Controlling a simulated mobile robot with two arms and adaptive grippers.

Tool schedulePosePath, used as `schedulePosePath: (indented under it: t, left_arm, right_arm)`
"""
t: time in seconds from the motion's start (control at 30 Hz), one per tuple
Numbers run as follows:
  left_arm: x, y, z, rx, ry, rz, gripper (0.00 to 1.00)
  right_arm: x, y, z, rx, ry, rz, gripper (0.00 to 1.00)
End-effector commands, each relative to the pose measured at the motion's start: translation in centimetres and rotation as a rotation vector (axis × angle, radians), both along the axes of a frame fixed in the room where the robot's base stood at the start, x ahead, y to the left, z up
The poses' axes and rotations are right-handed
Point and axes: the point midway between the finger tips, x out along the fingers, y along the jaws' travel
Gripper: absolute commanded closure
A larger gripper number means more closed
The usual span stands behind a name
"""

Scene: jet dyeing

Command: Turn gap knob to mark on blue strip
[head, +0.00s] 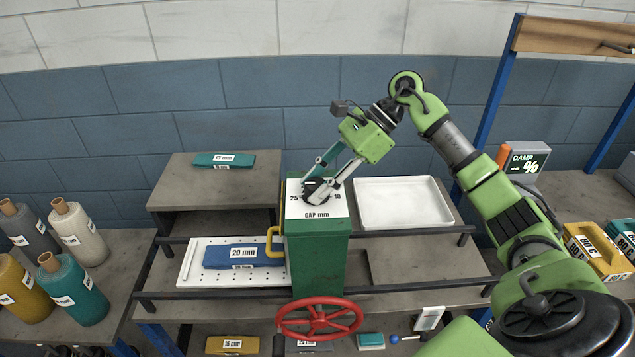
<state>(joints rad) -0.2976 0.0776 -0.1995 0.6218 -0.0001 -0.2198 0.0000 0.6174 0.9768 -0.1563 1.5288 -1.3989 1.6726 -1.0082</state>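The gap knob (317,192) is a dark knob on the white GAP mm dial plate (318,212), on top of the green machine post (318,262). My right gripper (327,190) reaches down over the knob, with a finger on either side of it. The fingers appear to grip the knob, but contact is partly hidden. The numbers 25 and 10 show on the plate; other marks and the knob's pointer are hidden. A blue strip (262,255) labelled 20 mm lies on the white perforated tray (192,270) left of the post. My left gripper is not in view.
A red handwheel (319,318) is on the post's front, a yellow handle (272,242) on its left. An empty white tray (400,205) is to the right. A teal strip (224,159) lies on the left raised shelf (190,185). Yarn cones (78,228) stand far left.

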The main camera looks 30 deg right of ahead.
Motion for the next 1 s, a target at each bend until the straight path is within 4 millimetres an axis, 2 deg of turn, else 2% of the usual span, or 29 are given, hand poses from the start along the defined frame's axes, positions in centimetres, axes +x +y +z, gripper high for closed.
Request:
schedulePosePath:
  t: [0.03,0.07,0.27,0.47,0.67,1.0]
  left_arm:
    - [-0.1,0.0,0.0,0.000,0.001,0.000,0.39]
    - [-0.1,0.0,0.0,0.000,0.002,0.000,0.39]
    - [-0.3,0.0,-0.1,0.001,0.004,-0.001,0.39]
    - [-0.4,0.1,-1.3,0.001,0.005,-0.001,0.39]
    - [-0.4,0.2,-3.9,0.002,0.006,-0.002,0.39]
    - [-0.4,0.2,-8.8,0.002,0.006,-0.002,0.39]
  right_arm:
    - [0.0,0.0,0.0,0.000,0.000,0.000,0.85]
    - [0.0,0.0,0.0,0.000,0.000,0.000,0.90]
    - [0.0,0.0,0.0,0.000,-0.001,-0.004,0.90]
    - [0.0,-0.1,-0.3,-0.003,-0.002,-0.047,0.90]
    - [-0.1,-0.1,-0.7,-0.004,-0.005,-0.163,0.90]
    - [-0.2,0.0,-0.6,-0.006,-0.008,-0.467,0.90]
